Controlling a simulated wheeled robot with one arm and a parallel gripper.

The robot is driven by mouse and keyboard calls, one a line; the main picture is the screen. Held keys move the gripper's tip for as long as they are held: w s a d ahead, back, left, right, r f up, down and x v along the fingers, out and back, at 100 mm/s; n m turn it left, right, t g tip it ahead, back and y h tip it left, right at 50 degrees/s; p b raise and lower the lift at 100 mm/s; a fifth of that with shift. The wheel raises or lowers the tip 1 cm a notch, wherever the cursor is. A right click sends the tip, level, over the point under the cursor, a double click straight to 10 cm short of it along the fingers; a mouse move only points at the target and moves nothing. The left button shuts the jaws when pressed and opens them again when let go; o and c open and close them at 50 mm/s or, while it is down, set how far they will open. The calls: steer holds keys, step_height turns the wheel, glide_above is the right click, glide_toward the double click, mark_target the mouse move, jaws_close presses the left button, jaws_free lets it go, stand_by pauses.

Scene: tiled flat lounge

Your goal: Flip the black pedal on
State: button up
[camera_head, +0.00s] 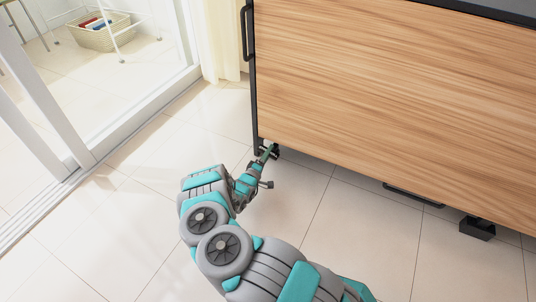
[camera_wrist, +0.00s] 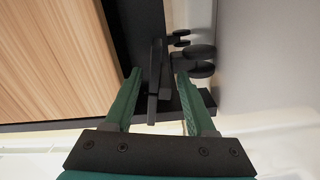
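The black pedal (camera_wrist: 154,82) looks like the narrow black bar by the caster wheels (camera_wrist: 199,60) in the wrist view. It lies between the two green fingers of my gripper (camera_wrist: 159,78), with gaps visible on both sides. The fingers are apart and not closed on it. Whether a fingertip touches the pedal I cannot tell. In the head view my gripper (camera_head: 267,154) reaches low to the near left bottom corner of the wooden cabinet (camera_head: 390,90). The caster there is mostly hidden by my gripper, and the pedal cannot be made out.
Another black caster (camera_head: 477,229) stands under the cabinet at the right. A black handle (camera_head: 412,195) runs along its lower edge. A white sliding-door frame (camera_head: 75,150) and a cream curtain (camera_head: 217,45) are at the left. The tiled floor (camera_head: 350,235) in front is clear.

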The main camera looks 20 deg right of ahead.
jaws_close()
stand_by(0.4)
steer(key=shift+n, duration=1.2)
steer(key=n, duration=0.3)
steer(key=shift+o, duration=0.6)
jaws_free()
steer(key=shift+w, duration=0.1)
steer(key=shift+a, duration=0.1)
